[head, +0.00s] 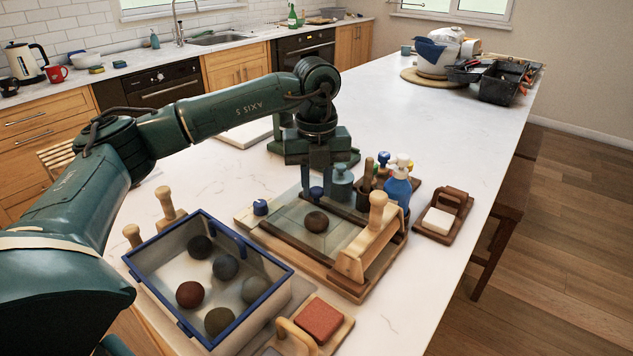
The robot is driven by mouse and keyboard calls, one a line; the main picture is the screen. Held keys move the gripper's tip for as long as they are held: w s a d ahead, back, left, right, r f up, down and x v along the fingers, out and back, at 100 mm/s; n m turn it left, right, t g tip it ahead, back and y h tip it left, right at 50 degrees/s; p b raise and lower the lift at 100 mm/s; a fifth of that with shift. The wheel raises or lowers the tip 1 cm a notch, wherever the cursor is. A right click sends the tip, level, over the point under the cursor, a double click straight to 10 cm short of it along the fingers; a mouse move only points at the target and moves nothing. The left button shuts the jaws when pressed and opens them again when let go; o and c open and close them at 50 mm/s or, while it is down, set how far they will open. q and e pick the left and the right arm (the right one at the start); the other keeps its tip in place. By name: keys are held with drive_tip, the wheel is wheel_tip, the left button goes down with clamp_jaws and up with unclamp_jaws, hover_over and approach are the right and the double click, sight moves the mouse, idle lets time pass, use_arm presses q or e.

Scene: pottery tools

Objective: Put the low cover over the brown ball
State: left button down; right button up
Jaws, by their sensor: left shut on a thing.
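The brown ball (316,222) sits on the grey-green middle of a wooden board (272,243). My left gripper (316,186) is behind and above the ball, pointing down. It is shut on a small dark blue knob, which looks like the handle of the low cover (297,212). The cover looks clear, and faint edges show near and around the ball. I cannot tell whether it rests on the board or hangs just above it. My right gripper is not in view.
A blue-rimmed box (282,272) with several balls stands front left. A wooden-handled tool (365,240) stands on the board's right side. A blue bottle (397,187) and other tools stand behind it. A white block in a wooden holder (438,220) is right. A red sponge block (318,318) is in front.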

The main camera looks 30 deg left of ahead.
use_arm(q)
drive_tip(key=shift+f, duration=0.2)
drive_tip(key=c, duration=1.2)
unclamp_jaws()
drive_tip(key=shift+r, duration=0.1)
wheel_tip(320, 180, up, 12)
drive_tip(key=shift+r, duration=0.15)
